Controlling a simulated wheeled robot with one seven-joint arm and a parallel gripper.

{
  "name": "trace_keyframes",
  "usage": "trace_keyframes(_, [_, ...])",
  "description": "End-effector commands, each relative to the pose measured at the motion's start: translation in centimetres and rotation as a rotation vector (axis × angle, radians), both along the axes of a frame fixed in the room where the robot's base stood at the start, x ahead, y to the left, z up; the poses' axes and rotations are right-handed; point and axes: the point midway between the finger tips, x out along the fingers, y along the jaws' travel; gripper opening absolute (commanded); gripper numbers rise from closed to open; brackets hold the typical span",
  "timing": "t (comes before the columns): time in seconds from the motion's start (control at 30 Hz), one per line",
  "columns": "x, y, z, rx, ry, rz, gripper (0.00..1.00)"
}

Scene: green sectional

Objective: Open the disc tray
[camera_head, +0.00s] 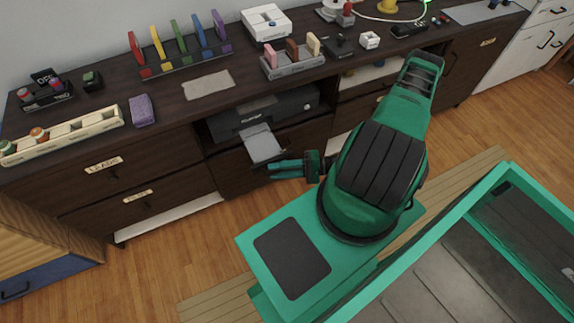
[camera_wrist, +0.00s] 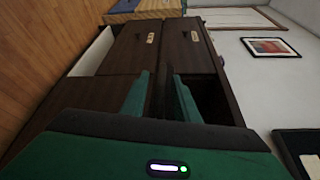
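No disc tray is clearly recognisable. A white box-shaped device (camera_head: 266,22) stands at the back of the dark counter, with a recessed top; whether it holds a disc tray I cannot tell. A black printer (camera_head: 262,110) sits in an open cabinet bay, with a light grey tray or sheet (camera_head: 262,145) sticking out of its front. My gripper (camera_head: 272,170) is just in front of and below that sheet, pointing left, apart from the white device. In the wrist view my green fingers (camera_wrist: 162,80) stand apart, with only dark background seen between them.
Drawers labelled with tags (camera_head: 103,165) are left of the bay. Color-coded upright dividers (camera_head: 180,45), a rack of stamps (camera_head: 292,62) and a long cream holder (camera_head: 62,134) stand on the counter. Wooden floor (camera_head: 160,245) is open before the cabinets.

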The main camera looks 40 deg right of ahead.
Motion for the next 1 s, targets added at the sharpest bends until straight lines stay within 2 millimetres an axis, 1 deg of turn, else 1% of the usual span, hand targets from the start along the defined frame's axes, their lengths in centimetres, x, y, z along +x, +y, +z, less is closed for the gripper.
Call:
trace_keyframes(0.17, [-0.1, -0.2, 0.1, 0.001, -0.001, 0.0, 0.28])
trace_keyframes(0.27, [-0.6, -1.0, 0.1, 0.001, 0.0, -0.001, 0.28])
trace_keyframes(0.37, [-1.5, -2.3, 0.2, 0.0, 0.0, -0.001, 0.28])
trace_keyframes(0.5, [-3.0, -4.7, 0.4, -0.002, 0.001, -0.004, 0.28])
trace_keyframes(0.7, [-5.1, -7.6, 0.6, -0.004, 0.004, -0.001, 0.28])
trace_keyframes(0.83, [-5.8, -8.7, 0.7, -0.001, 0.004, -0.002, 0.28])
trace_keyframes(1.0, [-6.1, -9.2, 0.8, 0.001, 0.003, 0.0, 0.28])
